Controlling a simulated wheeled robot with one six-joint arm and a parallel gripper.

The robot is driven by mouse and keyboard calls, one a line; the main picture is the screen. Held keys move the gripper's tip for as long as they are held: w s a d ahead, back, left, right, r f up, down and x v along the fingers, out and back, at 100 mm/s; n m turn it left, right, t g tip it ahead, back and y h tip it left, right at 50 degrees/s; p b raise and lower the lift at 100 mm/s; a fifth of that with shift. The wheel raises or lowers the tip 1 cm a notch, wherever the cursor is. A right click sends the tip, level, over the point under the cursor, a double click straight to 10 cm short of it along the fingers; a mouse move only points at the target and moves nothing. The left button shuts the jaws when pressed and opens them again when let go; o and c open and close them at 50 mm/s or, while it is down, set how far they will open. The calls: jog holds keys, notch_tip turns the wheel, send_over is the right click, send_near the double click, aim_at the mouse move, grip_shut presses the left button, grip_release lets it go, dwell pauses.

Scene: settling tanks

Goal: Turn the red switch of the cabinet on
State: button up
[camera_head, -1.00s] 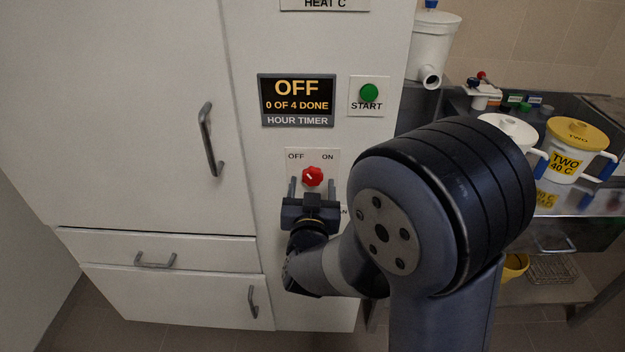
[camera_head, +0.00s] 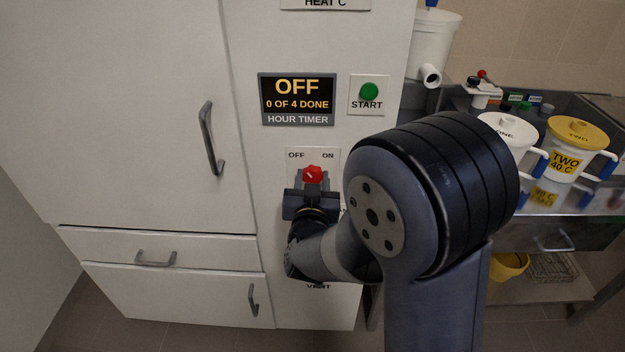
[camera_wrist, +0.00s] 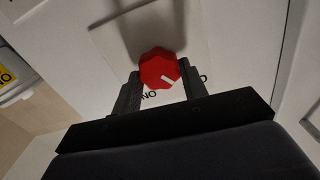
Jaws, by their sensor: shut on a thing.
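The red switch (camera_head: 313,174) is a round knob on a white plate (camera_head: 328,155) marked OFF on the left and ON on the right. Its white pointer line slants to the upper left, toward OFF. My gripper (camera_head: 312,182) is at the knob from below, with its fingers on both sides, shut on it. In the wrist view the red switch (camera_wrist: 159,68) sits between the two fingertips (camera_wrist: 158,78), with its white mark toward the lower right. The cabinet (camera_head: 255,180) is white, and its timer display (camera_head: 297,99) reads OFF, 0 OF 4 DONE.
A green START button (camera_head: 369,92) is above and right of the switch. A door handle (camera_head: 210,138) stands out at the left. A steel bench (camera_head: 560,205) at the right holds a white jug (camera_head: 507,126) and a yellow-lidded jug (camera_head: 569,150).

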jog(key=shift+c, duration=0.4)
jog(key=shift+f+m+b, duration=0.15)
jog(key=shift+m+b, duration=0.15)
jog(key=shift+b, duration=0.35)
jog(key=shift+f+m+b, duration=0.1)
jog(key=shift+m+b, duration=0.5)
jog(key=shift+b, duration=0.35)
jog(key=m+b, duration=0.5)
jog(key=b, duration=0.1)
jog(key=shift+d+f, duration=0.1)
jog(key=m+b, duration=0.4)
jog(key=shift+m+b, duration=0.3)
jog(key=shift+d+m+b, duration=0.1)
jog(key=shift+m+b, duration=0.8)
jog(key=shift+m, duration=0.2)
jog(key=shift+r+m, duration=0.2)
jog(key=shift+m, duration=0.1)
jog(key=o, duration=1)
